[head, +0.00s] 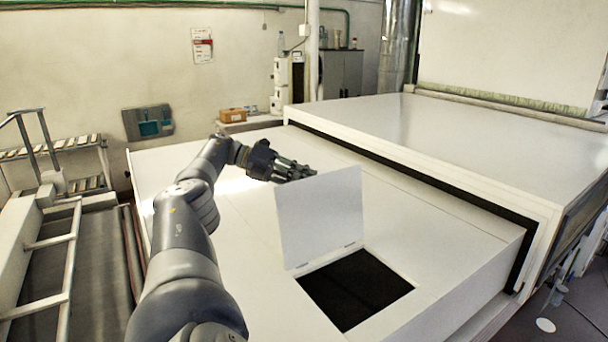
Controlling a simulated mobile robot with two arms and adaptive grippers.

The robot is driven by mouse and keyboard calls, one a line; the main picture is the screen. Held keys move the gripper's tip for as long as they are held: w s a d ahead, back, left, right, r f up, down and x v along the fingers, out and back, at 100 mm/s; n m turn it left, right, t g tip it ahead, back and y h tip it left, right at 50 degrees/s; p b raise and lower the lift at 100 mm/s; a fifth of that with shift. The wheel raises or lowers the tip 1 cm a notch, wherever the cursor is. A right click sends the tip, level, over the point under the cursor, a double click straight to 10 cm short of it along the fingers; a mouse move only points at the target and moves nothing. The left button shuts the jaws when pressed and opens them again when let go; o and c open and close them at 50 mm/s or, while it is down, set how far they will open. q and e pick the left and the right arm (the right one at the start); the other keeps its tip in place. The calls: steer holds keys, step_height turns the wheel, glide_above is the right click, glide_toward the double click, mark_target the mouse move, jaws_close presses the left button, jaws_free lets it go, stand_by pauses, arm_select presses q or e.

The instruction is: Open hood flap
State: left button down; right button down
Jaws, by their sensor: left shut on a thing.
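The white hood flap (322,218) stands raised, close to upright, on the hinge along its lower edge. Below it a dark square opening (356,289) shows in the white top of the hood (235,190). My left gripper (304,173) is at the flap's upper left edge, shut on the flap. The fingertips are small in the picture and partly merge with the flap's top edge. My right gripper is not in view.
A larger white housing (470,140) rises behind the hood, with a dark slot along its front. A metal frame (50,240) stands at the left. A small cardboard box (232,115) sits beyond the hood. The hood top around the opening is clear.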

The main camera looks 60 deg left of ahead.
arm_select(q)
steer(key=shift+d+f+g, duration=0.25)
steer(key=shift+f+g, duration=0.05)
steer(key=shift+f, duration=0.7)
steer(key=c, duration=1.5)
jaws_free()
steer(key=shift+s, duration=0.1)
steer(key=shift+a, duration=0.1)
steer(key=shift+a+r, duration=0.1)
steer(key=shift+r, duration=0.25)
steer(key=shift+r, duration=4.9)
